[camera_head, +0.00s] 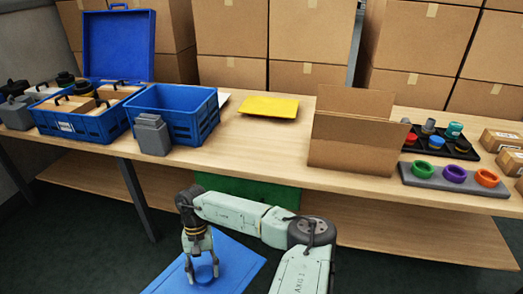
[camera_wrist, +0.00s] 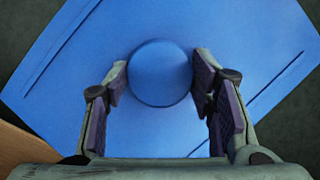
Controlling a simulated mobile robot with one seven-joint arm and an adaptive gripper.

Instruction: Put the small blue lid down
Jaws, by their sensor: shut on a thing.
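The small blue lid (camera_head: 232,258) is a flat blue panel with a round knob in its middle. It hangs in front of the table, with dark floor around it. My gripper (camera_head: 203,272) points down at it and is shut on the knob (camera_wrist: 160,73). In the wrist view the lid (camera_wrist: 105,50) fills most of the picture, and the fingers stand on both sides of the knob. The lid's near edge is cut off in the head view.
An open blue crate (camera_head: 205,122), a grey canister (camera_head: 152,136) and a loaded blue crate (camera_head: 65,122) stand on the table's left. A yellow sheet (camera_head: 268,107) lies mid-table. An open carton (camera_head: 354,145) stands right of it. Bare wood (camera_head: 250,145) shows between crate and carton.

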